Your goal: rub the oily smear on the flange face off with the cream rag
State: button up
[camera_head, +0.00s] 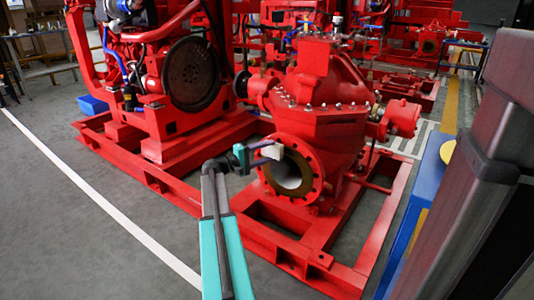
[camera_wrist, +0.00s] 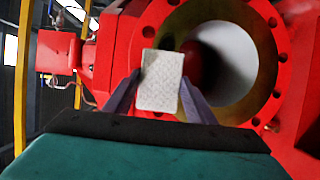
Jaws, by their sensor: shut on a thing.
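The cream rag (camera_wrist: 160,80) is a small pale pad held upright between the two fingertips of my gripper (camera_wrist: 160,98) in the wrist view. In the head view the rag (camera_head: 273,151) shows at the end of my gripper (camera_head: 262,154), in front of the upper left of the pump's round flange. The red flange face (camera_head: 314,172) has a ring of bolt holes around a wide open bore, and it shows close up in the wrist view (camera_wrist: 271,60). I cannot tell whether the rag touches the face.
The red pump casing (camera_head: 318,115) stands on a red base frame (camera_head: 281,252) beside the engine with its dark flywheel (camera_head: 193,74). A blue table (camera_head: 430,178) is at the right. Grey floor (camera_head: 60,220) lies clear at the left.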

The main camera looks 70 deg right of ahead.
aim_at(275, 153)
jog(key=shift+s+d, duration=0.2)
jog(key=shift+d, duration=0.55)
dwell(0.9)
jog(key=shift+s, duration=0.15)
jog(key=shift+s+a, duration=0.25)
jog(key=shift+s, duration=0.45)
jog(key=shift+s+a, duration=0.25)
jog(key=shift+s, duration=0.45)
jog(key=shift+s, duration=0.15)
jog(key=shift+s+a, duration=0.2)
jog(key=shift+s, duration=0.55)
jog(key=shift+s+a, duration=0.15)
jog(key=shift+s, duration=0.55)
jog(key=shift+s, duration=0.1)
jog(key=shift+s+a, duration=0.2)
jog(key=shift+s, duration=0.55)
jog(key=shift+s+a, duration=0.2)
jog(key=shift+s, duration=0.5)
jog(key=shift+w, duration=0.1)
